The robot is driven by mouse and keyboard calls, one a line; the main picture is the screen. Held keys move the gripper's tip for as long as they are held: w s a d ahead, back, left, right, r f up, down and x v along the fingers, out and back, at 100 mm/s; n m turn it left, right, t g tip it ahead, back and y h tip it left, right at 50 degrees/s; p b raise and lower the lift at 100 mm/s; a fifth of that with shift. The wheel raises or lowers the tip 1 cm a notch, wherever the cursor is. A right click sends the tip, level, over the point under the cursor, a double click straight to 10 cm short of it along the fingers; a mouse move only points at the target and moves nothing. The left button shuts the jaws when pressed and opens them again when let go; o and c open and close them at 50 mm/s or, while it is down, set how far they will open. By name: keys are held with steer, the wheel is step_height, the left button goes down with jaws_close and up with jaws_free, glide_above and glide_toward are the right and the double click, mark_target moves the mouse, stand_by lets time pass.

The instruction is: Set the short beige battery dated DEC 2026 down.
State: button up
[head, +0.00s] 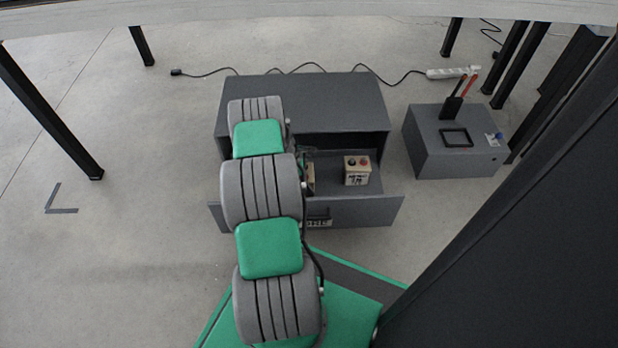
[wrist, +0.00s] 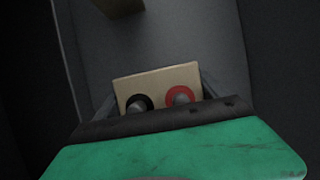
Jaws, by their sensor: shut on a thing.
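A beige battery (wrist: 158,82) with one black and one red terminal sits between the fingers of my gripper (wrist: 158,92) in the wrist view. My gripper is shut on it. Its date is not visible, and I cannot tell whether it touches the drawer floor. In the head view, only a beige sliver of it (head: 310,179) shows beside my arm, inside the open drawer (head: 385,211). My gripper is hidden there behind the arm. A second beige battery (head: 357,176) with a dark printed label stands upright to the right in the drawer.
The drawer belongs to a grey cabinet (head: 300,100). A smaller grey box (head: 455,158) with a tool holder and a black frame on top stands to the right. A power strip (head: 450,73) lies behind. Drawer floor is bare around the second battery.

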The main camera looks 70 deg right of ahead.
steer(key=shift+d, duration=0.1)
steer(key=o, duration=2)
